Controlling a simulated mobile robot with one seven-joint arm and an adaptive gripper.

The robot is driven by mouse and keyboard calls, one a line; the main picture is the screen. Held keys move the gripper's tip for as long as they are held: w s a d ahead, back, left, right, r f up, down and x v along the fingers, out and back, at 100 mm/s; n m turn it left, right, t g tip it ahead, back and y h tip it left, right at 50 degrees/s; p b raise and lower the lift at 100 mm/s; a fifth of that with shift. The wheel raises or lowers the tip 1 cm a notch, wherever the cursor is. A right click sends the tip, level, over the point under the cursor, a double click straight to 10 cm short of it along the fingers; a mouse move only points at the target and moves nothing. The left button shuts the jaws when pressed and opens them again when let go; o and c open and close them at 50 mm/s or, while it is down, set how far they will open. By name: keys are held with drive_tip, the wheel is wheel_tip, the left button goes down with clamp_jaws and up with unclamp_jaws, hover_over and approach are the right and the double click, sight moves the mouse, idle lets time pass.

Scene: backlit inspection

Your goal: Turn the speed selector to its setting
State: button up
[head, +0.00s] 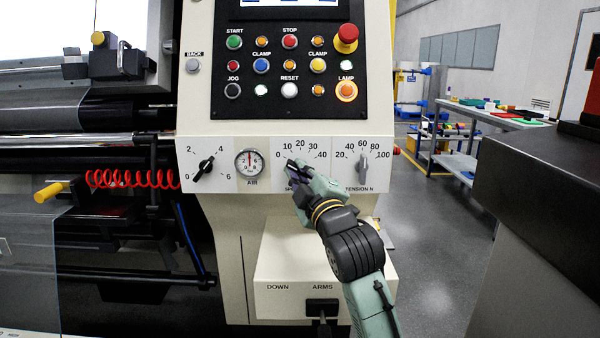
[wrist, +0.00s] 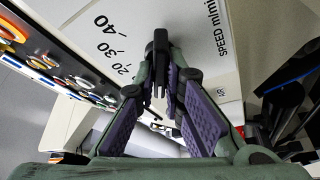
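The speed selector is a black knob with a 0 to 40 dial on the beige machine panel. In the wrist view, the dark knob (wrist: 160,50) stands between the fingertips of my gripper (wrist: 162,75). The purple-padded fingers lie along both its sides and appear closed on it. The 20, 30 and 40 marks show to its left in that view.
The 0 to 6 knob (head: 204,167) and the AIR gauge (head: 249,163) sit left of the selector. The tension knob (head: 362,166) is close to its right. Push buttons (head: 290,65) and a red emergency stop (head: 346,36) are above. The ARMS switch (head: 322,308) is below.

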drive_tip(key=o, duration=0.4)
drive_tip(key=shift+s, duration=0.1)
drive_tip(key=v, duration=1.2)
